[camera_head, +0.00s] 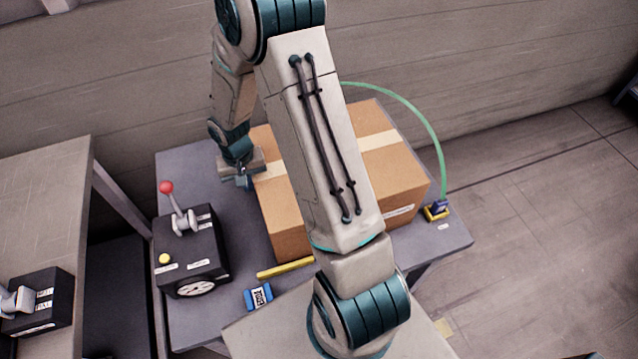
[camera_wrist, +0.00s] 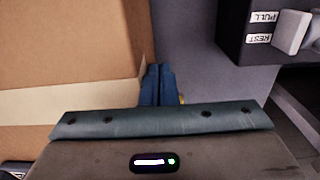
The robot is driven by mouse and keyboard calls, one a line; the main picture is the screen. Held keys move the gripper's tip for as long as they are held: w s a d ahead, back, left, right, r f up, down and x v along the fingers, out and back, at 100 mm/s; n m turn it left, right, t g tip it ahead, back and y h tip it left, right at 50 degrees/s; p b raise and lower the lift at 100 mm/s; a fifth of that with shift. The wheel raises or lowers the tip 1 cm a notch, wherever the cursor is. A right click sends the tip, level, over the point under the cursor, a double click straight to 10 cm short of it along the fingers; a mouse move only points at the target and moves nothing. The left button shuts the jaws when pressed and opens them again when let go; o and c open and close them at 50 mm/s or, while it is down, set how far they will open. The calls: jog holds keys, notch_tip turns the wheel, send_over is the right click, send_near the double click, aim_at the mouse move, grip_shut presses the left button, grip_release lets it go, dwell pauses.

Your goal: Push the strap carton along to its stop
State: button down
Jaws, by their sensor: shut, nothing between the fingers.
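The strap carton (camera_head: 395,165) is a large brown box with a pale tape band, on a grey table (camera_head: 185,160). My arm hides its middle in the head view. My gripper (camera_head: 240,182) is at the carton's left side, near the tape band. In the wrist view the blue fingers (camera_wrist: 158,85) are together and empty, beside the carton's edge (camera_wrist: 70,45). They look very close to its side; I cannot tell whether they touch. A yellow bar (camera_head: 286,268) lies on the table along the carton's near side. I cannot tell which part is the stop.
A black lever box (camera_head: 190,250) with a red knob stands left of the carton; it also shows in the wrist view (camera_wrist: 235,25). A blue labelled block (camera_head: 258,296) is in front.

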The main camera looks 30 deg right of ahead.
jog(key=shift+a, duration=0.15)
notch_tip(320, 180, up, 7)
jog(key=a+p, duration=0.1)
jog(key=p, duration=0.3)
jog(key=shift+w, duration=0.15)
dwell(0.3)
